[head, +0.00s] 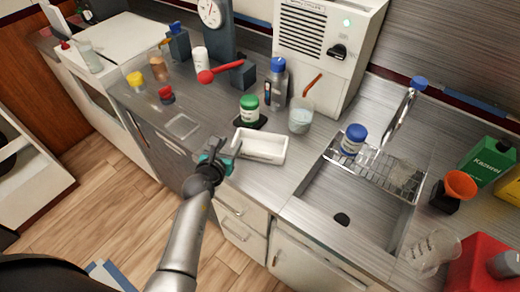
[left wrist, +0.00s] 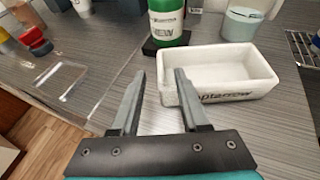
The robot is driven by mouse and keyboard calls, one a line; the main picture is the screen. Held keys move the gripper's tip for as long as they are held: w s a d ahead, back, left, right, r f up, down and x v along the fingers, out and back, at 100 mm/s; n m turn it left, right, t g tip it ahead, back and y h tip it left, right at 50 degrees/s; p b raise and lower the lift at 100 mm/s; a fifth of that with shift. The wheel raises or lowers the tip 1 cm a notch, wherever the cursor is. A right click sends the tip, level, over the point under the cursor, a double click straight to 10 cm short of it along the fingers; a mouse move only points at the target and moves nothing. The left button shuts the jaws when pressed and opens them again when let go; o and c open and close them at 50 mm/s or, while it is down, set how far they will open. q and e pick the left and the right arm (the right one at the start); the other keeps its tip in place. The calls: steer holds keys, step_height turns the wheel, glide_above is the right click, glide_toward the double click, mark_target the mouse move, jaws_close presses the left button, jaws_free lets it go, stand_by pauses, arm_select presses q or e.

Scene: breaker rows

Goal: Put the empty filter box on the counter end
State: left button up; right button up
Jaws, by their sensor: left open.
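The filter box is a white, open-topped rectangular box (head: 260,146) on the grey counter (head: 200,105), left of the sink. It looks empty in both views. In the left wrist view the box (left wrist: 215,72) stands just ahead and to the right of my fingers, with dark lettering on its near side. My left gripper (head: 222,153) is at the counter's front edge, left of the box. Its two fingers (left wrist: 154,80) are spread apart with nothing between them, and they appear not to touch the box. My right gripper is not in view.
A green-lidded jar (head: 249,109) on a black pad stands behind the box, with a beaker (head: 300,116) to the right. A clear square dish (head: 183,125) lies to the left. The sink (head: 350,205) is to the right. Bare counter lies between dish and box.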

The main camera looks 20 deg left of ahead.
mark_target(235, 138)
arm_select(q)
steer(key=b+x, duration=0.3)
steer(key=shift+w+f, duration=0.2)
steer(key=shift+b+x, duration=0.6)
steer(key=shift+x, duration=0.2)
steer(key=shift+r, duration=0.15)
jaws_close()
stand_by(0.6)
